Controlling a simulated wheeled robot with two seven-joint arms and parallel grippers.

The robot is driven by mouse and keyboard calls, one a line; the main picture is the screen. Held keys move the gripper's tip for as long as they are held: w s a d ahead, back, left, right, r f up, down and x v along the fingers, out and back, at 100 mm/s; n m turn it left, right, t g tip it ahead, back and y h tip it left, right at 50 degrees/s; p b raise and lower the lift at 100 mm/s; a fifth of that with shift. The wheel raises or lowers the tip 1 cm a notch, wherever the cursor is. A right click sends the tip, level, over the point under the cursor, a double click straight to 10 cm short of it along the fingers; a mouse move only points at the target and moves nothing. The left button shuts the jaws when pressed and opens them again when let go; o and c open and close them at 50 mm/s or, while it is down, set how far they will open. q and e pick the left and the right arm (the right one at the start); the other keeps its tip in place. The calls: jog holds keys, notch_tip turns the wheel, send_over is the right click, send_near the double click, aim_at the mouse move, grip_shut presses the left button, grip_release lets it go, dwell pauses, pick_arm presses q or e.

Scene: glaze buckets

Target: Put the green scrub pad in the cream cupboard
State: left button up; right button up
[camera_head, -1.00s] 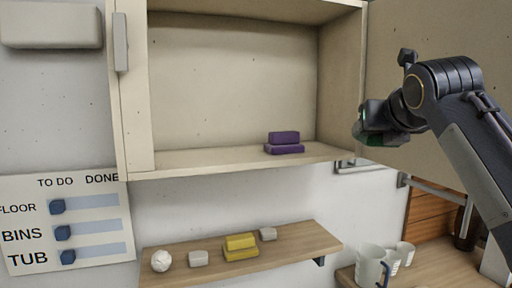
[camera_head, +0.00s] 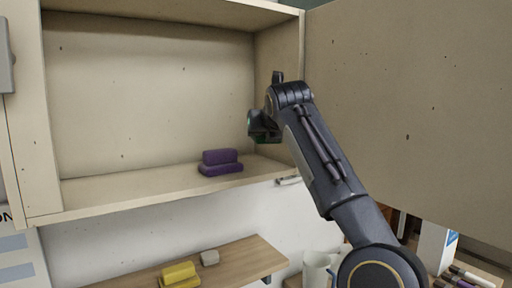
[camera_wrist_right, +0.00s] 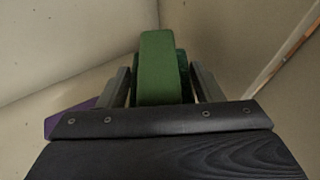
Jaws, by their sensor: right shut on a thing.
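The cream cupboard (camera_head: 140,192) is open, with its door (camera_head: 400,110) swung out to the right. My right gripper (camera_head: 262,128) is at the right part of the cupboard opening, above the shelf floor. In the right wrist view, my right gripper (camera_wrist_right: 162,88) is shut on the green scrub pad (camera_wrist_right: 157,65), which stands up between the fingers. In the head view the pad is mostly hidden by the dark gripper. My left gripper is not in view.
A stack of purple pads (camera_head: 220,162) sits on the cupboard floor, left of my right gripper. The cupboard floor's left part is clear.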

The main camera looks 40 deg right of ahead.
aim_at(257, 165)
jog(key=w+p, duration=0.1)
jog(key=w, duration=0.2)
jog(key=shift+d+r, duration=0.1)
jog(key=shift+r, duration=0.05)
jog(key=shift+w+d+f, duration=0.15)
jog(key=shift+w+f, duration=0.3)
jog(key=shift+f, duration=0.2)
jog(key=shift+s+f, duration=0.2)
jog(key=shift+f, duration=0.7)
notch_tip(257, 165, down, 4)
jog(key=shift+r, duration=0.25)
jog(key=shift+w+f, duration=0.2)
jog(key=shift+f, duration=0.05)
jog(key=shift+w+f, duration=0.1)
jog(key=shift+f, duration=0.1)
jog(key=o, duration=0.8)
